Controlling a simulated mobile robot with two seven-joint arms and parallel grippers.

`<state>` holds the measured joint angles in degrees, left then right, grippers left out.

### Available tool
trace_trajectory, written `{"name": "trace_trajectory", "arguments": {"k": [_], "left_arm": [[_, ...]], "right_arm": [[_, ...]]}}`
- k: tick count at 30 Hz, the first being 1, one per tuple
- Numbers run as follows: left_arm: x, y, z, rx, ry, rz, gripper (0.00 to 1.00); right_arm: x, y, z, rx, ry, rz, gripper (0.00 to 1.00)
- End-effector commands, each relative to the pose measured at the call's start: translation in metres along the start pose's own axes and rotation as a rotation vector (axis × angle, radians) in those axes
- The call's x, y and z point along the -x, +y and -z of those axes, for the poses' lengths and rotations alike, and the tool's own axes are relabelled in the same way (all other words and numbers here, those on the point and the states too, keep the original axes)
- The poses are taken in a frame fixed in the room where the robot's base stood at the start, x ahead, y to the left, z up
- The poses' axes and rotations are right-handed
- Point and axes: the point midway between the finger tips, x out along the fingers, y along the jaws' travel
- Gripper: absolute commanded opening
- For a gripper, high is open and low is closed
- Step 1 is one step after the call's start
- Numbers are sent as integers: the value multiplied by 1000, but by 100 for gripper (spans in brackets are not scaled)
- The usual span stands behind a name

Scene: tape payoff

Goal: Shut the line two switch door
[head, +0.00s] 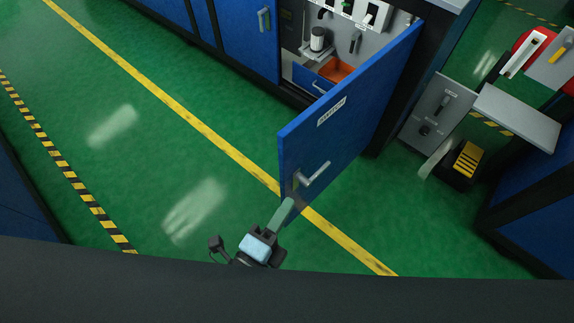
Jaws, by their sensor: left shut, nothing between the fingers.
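The blue switch door (345,120) stands swung wide open in the head view, with a white label near its top and a silver lever handle (313,176) near its free edge. Behind it is the open blue cabinet (297,66) with a grey panel inside. My left gripper (287,206) is shut and empty at the lower free corner of the door, below the handle. Its green fingers are right by the door edge; I cannot tell if they touch it. My right gripper is out of view.
Inside the cabinet are an orange bin (338,69) and a white cylinder (317,38). To the right are a grey panel (437,112), a grey shelf (518,118) and a black pedal with yellow ribs (467,158). The green floor left of the door is clear.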

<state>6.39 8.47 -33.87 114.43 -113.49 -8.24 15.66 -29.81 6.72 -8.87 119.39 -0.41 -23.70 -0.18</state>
Motion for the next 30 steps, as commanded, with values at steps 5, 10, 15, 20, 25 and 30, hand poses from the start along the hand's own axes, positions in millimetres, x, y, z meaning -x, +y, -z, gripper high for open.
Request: {"name": "trace_trajectory", "arguments": {"k": [5, 10, 15, 20, 25, 30], "left_arm": [[-2, -1, 0, -3, 1, 2, 0], [-16, -3, 0, -2, -2, 5, 0], [-45, -3, 0, 0, -2, 5, 0], [-75, -3, 0, -1, -2, 4, 0], [-105, -2, -1, -1, -2, 3, 0], [-107, -1, -26, -5, 0, 1, 0]], "right_arm": [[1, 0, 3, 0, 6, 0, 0], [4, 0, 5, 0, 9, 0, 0], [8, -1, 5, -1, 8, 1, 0], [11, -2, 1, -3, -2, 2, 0], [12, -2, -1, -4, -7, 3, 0], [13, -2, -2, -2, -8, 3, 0]]}}
